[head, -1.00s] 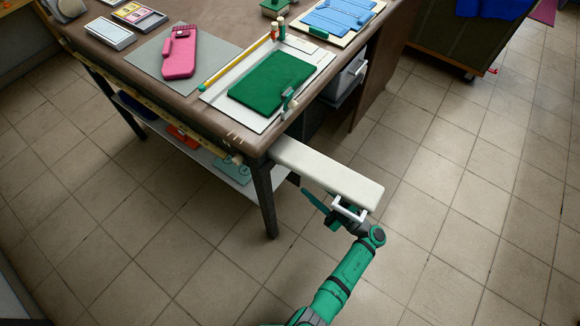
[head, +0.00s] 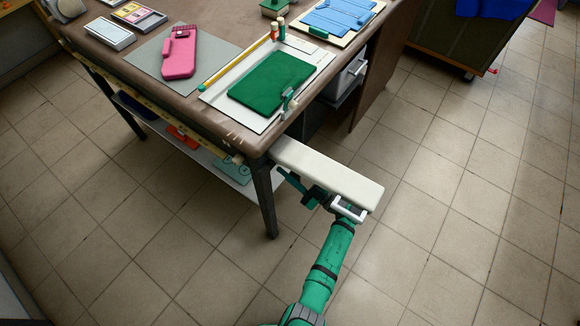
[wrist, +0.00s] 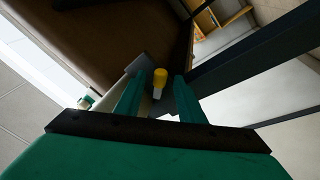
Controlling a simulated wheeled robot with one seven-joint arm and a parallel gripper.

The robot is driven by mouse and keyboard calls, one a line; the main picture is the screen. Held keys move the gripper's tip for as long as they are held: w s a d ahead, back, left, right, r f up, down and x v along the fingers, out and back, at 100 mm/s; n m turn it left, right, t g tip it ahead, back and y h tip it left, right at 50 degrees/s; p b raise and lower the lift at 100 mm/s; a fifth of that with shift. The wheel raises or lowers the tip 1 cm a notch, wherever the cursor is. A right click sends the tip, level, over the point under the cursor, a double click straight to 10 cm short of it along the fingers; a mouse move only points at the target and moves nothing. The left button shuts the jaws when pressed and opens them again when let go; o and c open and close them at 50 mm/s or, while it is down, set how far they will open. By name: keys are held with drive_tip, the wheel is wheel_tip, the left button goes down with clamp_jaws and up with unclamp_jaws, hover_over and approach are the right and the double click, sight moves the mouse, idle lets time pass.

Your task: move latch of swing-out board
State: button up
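A small part with a yellow tip and pale stem (wrist: 160,79), likely the latch, shows just beyond and between the fingertips in the wrist view. In the head view my gripper (head: 284,175) is below the board's left edge, close to the table leg (head: 264,195), partly hidden by the board.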

clamp_jaws()
drive_tip(key=shift+w+d+r+n+g+y, duration=0.15)
drive_tip(key=shift+n+g, duration=0.25)
drive_tip(key=shift+n, duration=0.65)
drive_tip(key=shift+w+d+r+n+g+y, duration=0.1)
drive_tip(key=shift+w+r+n+g+y, duration=0.25)
drive_tip(key=shift+n, duration=0.65)
drive_tip(key=shift+d+r+n+g+y, duration=0.1)
drive_tip(key=shift+n+g, duration=0.35)
drive_tip(key=shift+n, duration=0.6)
unclamp_jaws()
drive_tip(key=v, duration=1)
drive_tip(key=shift+s+d+f, duration=0.15)
drive_tip(key=shift+s+d, duration=0.1)
drive_tip(key=shift+d, duration=0.05)
